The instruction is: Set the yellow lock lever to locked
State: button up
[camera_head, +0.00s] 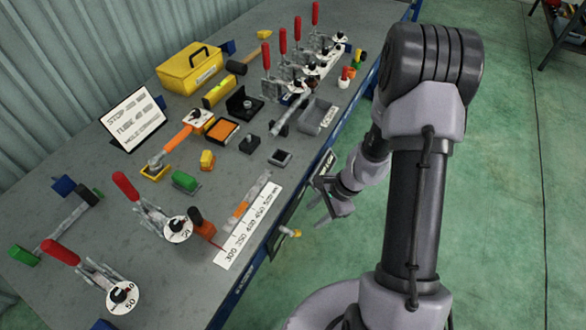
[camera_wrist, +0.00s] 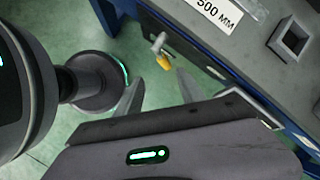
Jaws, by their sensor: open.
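The yellow lock lever (camera_head: 290,233) sticks out from the front side of the workbench, below the scale strip. It is a short metallic lever with a yellow end. In the wrist view the lever (camera_wrist: 163,60) shows just beyond the fingertips, near the gap between them. My gripper (camera_head: 327,203) is open and empty, in front of the bench edge, up and to the right of the lever in the head view. The wrist view shows its two fingers (camera_wrist: 158,85) apart, not visibly touching the lever. I cannot tell the lever's lock state from these frames.
The workbench (camera_head: 120,165) carries red-handled toggle clamps (camera_head: 147,203), a yellow toolbox (camera_head: 190,68), a white sign (camera_head: 133,118), a white scale strip (camera_head: 248,228) and small grey trays (camera_head: 317,116). The green floor (camera_head: 500,200) right of the bench is mostly clear.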

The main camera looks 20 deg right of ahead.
jog(key=s+a+r+n+t+b, duration=0.1)
jog(key=a+r+n, duration=0.3)
jog(key=r, duration=0.7)
jog(key=s+a+r+n+t+h, duration=0.1)
jog(key=a+r+n, duration=0.3)
jog(key=r, duration=0.8)
jog(key=shift+s+a+r+b, duration=0.2)
jog(key=shift+s+b, duration=0.15)
jog(key=shift+s, duration=0.2)
jog(key=shift+c, duration=0.3)
